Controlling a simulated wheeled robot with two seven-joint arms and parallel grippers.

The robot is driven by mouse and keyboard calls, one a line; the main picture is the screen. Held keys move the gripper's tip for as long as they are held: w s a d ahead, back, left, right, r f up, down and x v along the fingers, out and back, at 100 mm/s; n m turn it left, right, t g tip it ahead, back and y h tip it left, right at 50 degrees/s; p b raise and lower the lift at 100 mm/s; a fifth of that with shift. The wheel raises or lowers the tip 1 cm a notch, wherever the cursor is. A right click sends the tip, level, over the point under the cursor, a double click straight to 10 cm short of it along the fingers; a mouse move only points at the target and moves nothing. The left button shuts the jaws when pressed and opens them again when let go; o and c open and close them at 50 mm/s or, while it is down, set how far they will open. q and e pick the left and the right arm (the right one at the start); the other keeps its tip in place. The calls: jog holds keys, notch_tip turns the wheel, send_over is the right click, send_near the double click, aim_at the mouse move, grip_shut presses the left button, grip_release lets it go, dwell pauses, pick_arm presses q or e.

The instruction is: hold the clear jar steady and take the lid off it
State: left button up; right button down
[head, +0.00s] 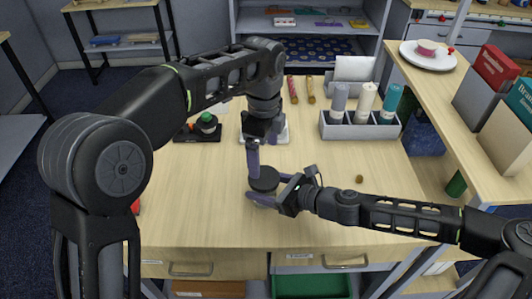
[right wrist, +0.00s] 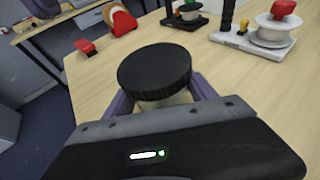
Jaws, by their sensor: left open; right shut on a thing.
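The clear jar (head: 262,202) stands upright near the table's front edge, its body mostly hidden by my fingers. Its dark round lid (head: 264,179) is on top; the right wrist view shows the ribbed black lid (right wrist: 155,70) from close by. My right gripper (head: 268,190) is shut on the jar body below the lid, with a purple finger on each side; its fingers also show in the right wrist view (right wrist: 162,98). My left gripper (head: 262,145) is open and points down just above and behind the lid. I cannot tell whether a finger touches the lid.
A grey rack (head: 360,130) with several bottles stands at the back right. A white-based device (head: 282,134) and a black-based one (head: 198,133) stand behind the jar. A small brown object (head: 359,179) lies right of the jar.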

aim_at(264, 177)
pick_arm(q)
jog(key=shift+f, duration=4.05)
jog(key=shift+c, duration=0.3)
jog(key=c, duration=1.4)
jog(key=o, duration=1.5)
jog(key=shift+r, duration=2.3)
